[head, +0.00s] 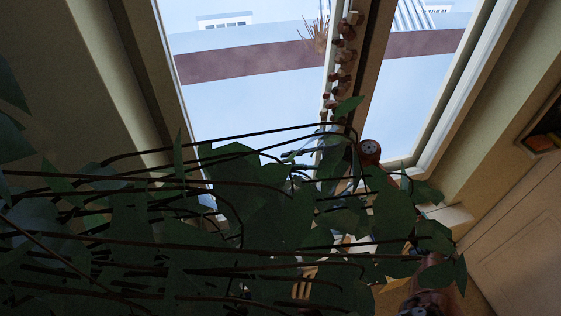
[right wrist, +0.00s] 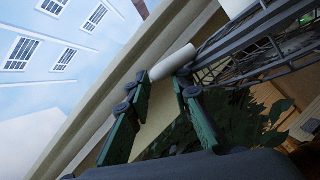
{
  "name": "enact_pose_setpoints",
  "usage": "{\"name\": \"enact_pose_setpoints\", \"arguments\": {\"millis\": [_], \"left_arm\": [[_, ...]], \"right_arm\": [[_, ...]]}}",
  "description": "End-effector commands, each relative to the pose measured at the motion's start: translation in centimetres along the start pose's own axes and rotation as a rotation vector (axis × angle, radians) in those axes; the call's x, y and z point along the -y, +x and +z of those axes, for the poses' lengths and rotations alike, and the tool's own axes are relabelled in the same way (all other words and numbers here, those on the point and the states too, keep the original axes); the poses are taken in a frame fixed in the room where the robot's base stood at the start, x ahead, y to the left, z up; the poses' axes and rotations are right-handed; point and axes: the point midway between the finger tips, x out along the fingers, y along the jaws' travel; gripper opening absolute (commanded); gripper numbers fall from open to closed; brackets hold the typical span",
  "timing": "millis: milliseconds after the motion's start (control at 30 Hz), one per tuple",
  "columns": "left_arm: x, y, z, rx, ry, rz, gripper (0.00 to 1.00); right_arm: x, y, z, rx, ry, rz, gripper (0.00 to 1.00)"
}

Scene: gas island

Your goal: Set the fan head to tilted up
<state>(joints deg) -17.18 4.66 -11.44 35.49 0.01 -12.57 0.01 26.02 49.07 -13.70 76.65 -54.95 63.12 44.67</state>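The fan head shows in the right wrist view as a dark wire cage (right wrist: 265,45) at the upper right. A short white cylinder (right wrist: 172,63) lies beside the cage, just beyond the fingertips; I cannot tell whether it is part of the fan. My right gripper (right wrist: 160,85) is open, with a gap between its two green fingers. I cannot tell whether a finger touches the cylinder. In the head view the right gripper (head: 302,158) is small and partly covered by leaves. I cannot make out the fan in the head view. The left gripper is not in view.
A leafy plant (head: 240,190) with dark stems fills the lower head view and hides much behind it. A large window (head: 250,105) lies beyond, with a column of small brown objects (head: 343,60) along its frame. A pale cabinet or wall panel (head: 520,240) stands at the right.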

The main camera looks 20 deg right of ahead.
Motion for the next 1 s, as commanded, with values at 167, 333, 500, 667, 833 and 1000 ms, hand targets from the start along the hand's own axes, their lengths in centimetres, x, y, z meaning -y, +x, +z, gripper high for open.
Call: {"name": "enact_pose_setpoints", "arguments": {"millis": [167,333,500,667,833,1000], "left_arm": [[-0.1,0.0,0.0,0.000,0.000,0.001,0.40],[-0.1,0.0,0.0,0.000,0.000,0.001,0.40],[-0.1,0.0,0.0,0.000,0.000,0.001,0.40],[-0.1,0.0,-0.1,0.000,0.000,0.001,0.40],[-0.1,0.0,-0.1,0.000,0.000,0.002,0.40],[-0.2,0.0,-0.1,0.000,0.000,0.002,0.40]], "right_arm": [[-0.1,-4.4,0.4,0.016,0.001,0.003,0.19],[-0.2,-6.9,0.1,0.008,-0.001,0.003,0.19],[-0.2,-8.0,-0.1,0.003,-0.002,0.003,0.19],[-0.2,-8.3,-0.1,0.001,-0.003,0.003,0.19],[-0.2,-8.2,-0.2,0.001,-0.003,0.003,0.19],[-0.2,-8.2,-0.2,0.001,-0.003,0.003,0.19]]}}
